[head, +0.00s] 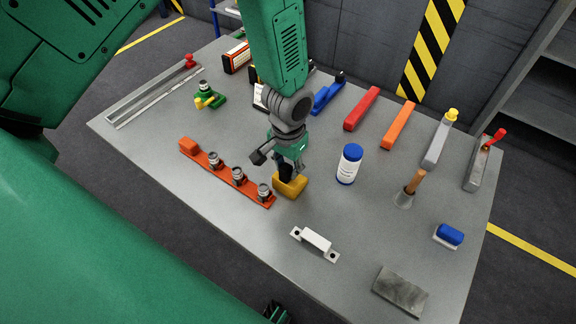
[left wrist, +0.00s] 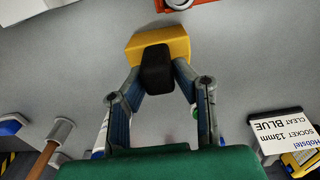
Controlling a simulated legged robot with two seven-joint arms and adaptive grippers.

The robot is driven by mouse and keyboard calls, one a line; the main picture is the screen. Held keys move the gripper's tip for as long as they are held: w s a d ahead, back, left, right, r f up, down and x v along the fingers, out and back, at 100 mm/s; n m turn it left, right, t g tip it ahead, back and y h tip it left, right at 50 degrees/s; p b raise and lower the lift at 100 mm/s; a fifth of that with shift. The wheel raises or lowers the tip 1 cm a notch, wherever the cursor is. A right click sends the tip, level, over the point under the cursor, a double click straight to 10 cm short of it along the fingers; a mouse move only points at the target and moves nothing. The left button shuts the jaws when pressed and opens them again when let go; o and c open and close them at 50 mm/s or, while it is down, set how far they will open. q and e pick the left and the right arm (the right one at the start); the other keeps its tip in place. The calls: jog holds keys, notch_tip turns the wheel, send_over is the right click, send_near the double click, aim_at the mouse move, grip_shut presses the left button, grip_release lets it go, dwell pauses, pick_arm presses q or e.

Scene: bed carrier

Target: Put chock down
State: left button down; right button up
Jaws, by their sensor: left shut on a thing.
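The chock is a yellow wedge-like block (head: 290,187) with a black grip part. In the head view it is near the middle of the grey table (head: 250,225), just right of the orange rail's near end. My left gripper (head: 288,170) points down from above and is shut on the chock's black part. The left wrist view shows the yellow block (left wrist: 158,45) beyond the black part (left wrist: 157,70), with the fingers (left wrist: 155,85) on either side. I cannot tell whether the chock touches the table. A small dark piece at the bottom edge may be my right gripper (head: 275,312).
An orange rail with several metal fittings (head: 225,172) lies close left of the chock. A white bottle with a blue cap (head: 349,165) stands right, and a white handle (head: 316,241) lies in front. Several coloured bars lie behind.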

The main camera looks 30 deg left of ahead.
pick_arm(q)
jog(key=c, duration=1.3)
grip_release()
jog(key=shift+d, duration=0.15)
jog(key=shift+d+r, duration=0.15)
jog(key=shift+d, duration=0.65)
jog(key=shift+a, duration=0.75)
notch_tip(320, 180, up, 11)
jog(key=s+f, duration=0.8)
jog(key=f, duration=0.1)
jog(key=s+a+f, duration=0.1)
jog(key=s+f, duration=0.3)
jog(key=shift+f+b, duration=0.3)
jog(key=shift+b, duration=0.05)
jog(key=s+a+f, duration=0.3)
jog(key=s+f, duration=0.1)
jog(key=s, duration=0.6)
jog(key=shift+s+a+f+t, duration=0.15)
jog(key=shift+a+f+t, duration=0.05)
jog(key=shift+t, duration=0.1)
